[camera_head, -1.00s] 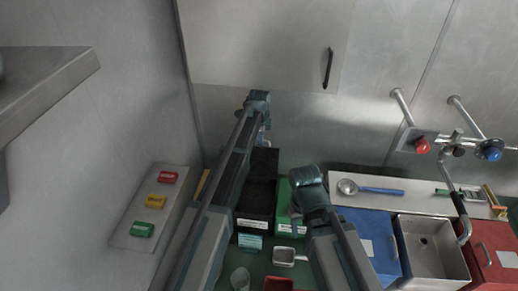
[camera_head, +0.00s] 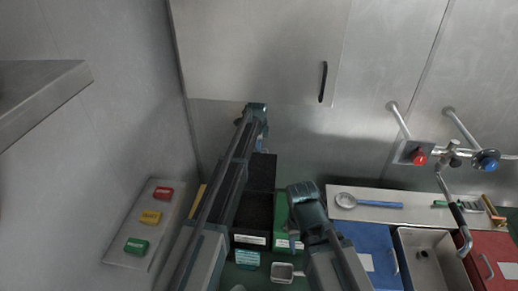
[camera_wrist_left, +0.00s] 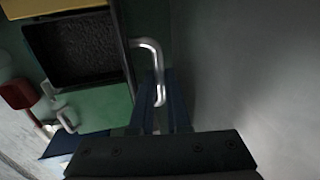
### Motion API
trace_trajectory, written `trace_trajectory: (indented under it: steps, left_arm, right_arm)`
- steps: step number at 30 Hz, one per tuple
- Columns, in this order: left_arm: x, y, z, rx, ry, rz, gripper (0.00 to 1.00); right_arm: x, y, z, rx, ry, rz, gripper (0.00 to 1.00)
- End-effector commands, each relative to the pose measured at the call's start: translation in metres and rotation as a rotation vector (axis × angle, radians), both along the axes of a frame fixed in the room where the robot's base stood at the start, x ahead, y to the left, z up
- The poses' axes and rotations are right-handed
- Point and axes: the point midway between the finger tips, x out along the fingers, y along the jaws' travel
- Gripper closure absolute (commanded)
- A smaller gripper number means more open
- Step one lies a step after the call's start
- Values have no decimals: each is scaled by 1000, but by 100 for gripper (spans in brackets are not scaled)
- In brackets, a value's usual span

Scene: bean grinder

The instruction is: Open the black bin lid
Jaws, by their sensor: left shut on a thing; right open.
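The black bin (camera_head: 258,215) stands in the middle of the head view, with its dark inside showing. Its black lid (camera_head: 263,172) is raised upright behind the opening. In the left wrist view the bin (camera_wrist_left: 85,45) holds dark grainy contents. My left gripper (camera_head: 263,128) is above the raised lid's top. In the left wrist view my left gripper (camera_wrist_left: 164,100) is shut on a bent silver handle (camera_wrist_left: 152,52), which appears to be the lid's. My right gripper (camera_head: 300,195) is open over the green bin (camera_head: 282,222); its fingertips are hard to make out.
A panel with red, yellow and green buttons (camera_head: 148,218) is at the left. A metal scoop (camera_head: 282,272) lies in front.

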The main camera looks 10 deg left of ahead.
Motion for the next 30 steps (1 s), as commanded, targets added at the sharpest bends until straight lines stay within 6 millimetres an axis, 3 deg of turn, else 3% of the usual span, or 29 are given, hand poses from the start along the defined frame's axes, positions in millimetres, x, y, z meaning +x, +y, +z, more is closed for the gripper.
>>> trace_trajectory:
  steps: [1, 2, 6, 7, 17, 30]
  left_arm:
    - [1, 1, 0, 1, -2, 0, 100]
    - [1, 1, 0, 1, -3, 0, 82]
    - [1, 0, 0, 1, -2, 0, 57]
    - [1, 0, 0, 1, -2, 0, 55]
    - [-6, 0, 2, 0, -1, 0, 55]
    - [-83, 0, 7, 0, -1, 0, 55]
  right_arm:
    - [0, 0, 0, 0, 0, 0, 50]
    - [0, 0, 0, 0, 0, 0, 50]
    - [0, 0, 0, 0, 0, 0, 50]
    - [0, 0, 0, 0, 0, 0, 50]
    - [0, 0, 2, 0, 0, 0, 50]
    - [0, 0, 7, 0, 0, 0, 50]
